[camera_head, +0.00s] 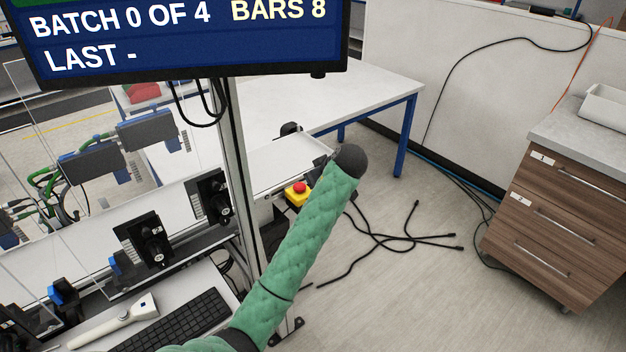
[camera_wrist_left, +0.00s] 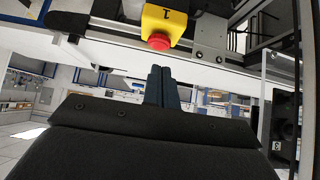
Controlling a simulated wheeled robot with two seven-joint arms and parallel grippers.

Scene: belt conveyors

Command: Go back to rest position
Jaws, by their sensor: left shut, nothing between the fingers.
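My left arm in its green padded sleeve (camera_head: 305,240) reaches up across the middle of the head view and ends in a dark rounded joint. In the head view I cannot make out its fingers clearly. In the left wrist view my left gripper (camera_wrist_left: 163,84) shows as two dark fingers pressed together, with nothing between them. A yellow box with a red emergency stop button (camera_head: 299,190) is just left of the arm. The same button also shows in the left wrist view (camera_wrist_left: 159,41), above and apart from the fingertips. My right gripper is not in view.
A display screen (camera_head: 190,35) hangs on a metal post (camera_head: 236,165). A keyboard (camera_head: 180,322) and a white handheld scanner (camera_head: 115,322) lie at lower left. A white table (camera_head: 345,88) stands behind. Black cables (camera_head: 385,235) lie on the floor before a wooden drawer cabinet (camera_head: 560,215).

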